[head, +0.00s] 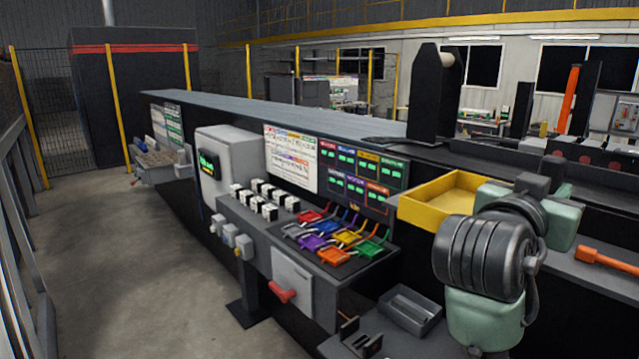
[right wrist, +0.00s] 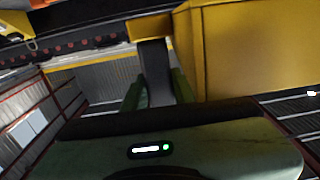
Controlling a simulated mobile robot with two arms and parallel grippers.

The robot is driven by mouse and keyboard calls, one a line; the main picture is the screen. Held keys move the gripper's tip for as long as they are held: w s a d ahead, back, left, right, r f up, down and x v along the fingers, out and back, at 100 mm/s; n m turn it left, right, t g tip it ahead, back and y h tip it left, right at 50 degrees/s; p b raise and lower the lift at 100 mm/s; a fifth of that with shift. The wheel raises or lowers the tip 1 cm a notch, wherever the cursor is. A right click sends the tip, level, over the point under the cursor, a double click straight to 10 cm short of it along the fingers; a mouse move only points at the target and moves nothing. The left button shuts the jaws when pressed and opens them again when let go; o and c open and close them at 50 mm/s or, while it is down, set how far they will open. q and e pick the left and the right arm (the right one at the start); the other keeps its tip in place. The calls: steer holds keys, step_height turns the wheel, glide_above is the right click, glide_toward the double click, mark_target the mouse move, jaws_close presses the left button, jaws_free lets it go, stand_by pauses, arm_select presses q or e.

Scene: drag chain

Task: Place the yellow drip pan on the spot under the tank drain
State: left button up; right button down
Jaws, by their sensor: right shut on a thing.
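The yellow drip pan (head: 440,212) is an open, shallow rectangular tray in the right half of the head view, roughly level in front of the dark bench top. My right gripper (head: 528,186) is at the pan's right end, partly hidden behind my own wrist. In the right wrist view the pan's yellow wall (right wrist: 262,50) fills the upper right. There my right gripper (right wrist: 156,45) is shut on a small yellow lip of the pan. I cannot tell whether the pan touches the bench. The tank drain and the spot under it cannot be made out. My left gripper is not in view.
An orange tool (head: 607,261) lies on the right shelf. A black upright bracket (head: 432,95) stands behind. The floor at left is clear.

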steer(key=w+f, duration=0.1)
steer(key=f, duration=0.1)
steer(key=w+f+n+t+y, duration=0.1)
steer(key=f, duration=0.1)
steer(key=w+a+f+t+y, duration=0.1)
steer(key=f, duration=0.1)
steer(key=shift+w+f+n, duration=0.1)
steer(key=shift+w+n, duration=0.2)
steer(key=shift+n, duration=0.1)
steer(key=a+f+n+t+y, duration=0.2)
steer(key=a+f+y, duration=0.1)
steer(key=f, duration=0.5)
steer(key=a+f+n+t+y, duration=0.1)
steer(key=a+f+n+y, duration=0.15)
steer(key=f, duration=0.45)
steer(key=s+a+f+n+y, duration=0.1)
steer(key=s+a+f+y, duration=0.2)
steer(key=s+f, duration=0.3)
steer(key=s+a+f+n+t+y, duration=0.1)
steer(key=s+a+f+n+y, duration=0.1)
steer(key=s+f, duration=0.5)
steer(key=s+a+y, duration=0.1)
steer(key=s, duration=0.4)
steer(key=shift+s+f+n, duration=0.1)
steer(key=shift+n, duration=0.15)
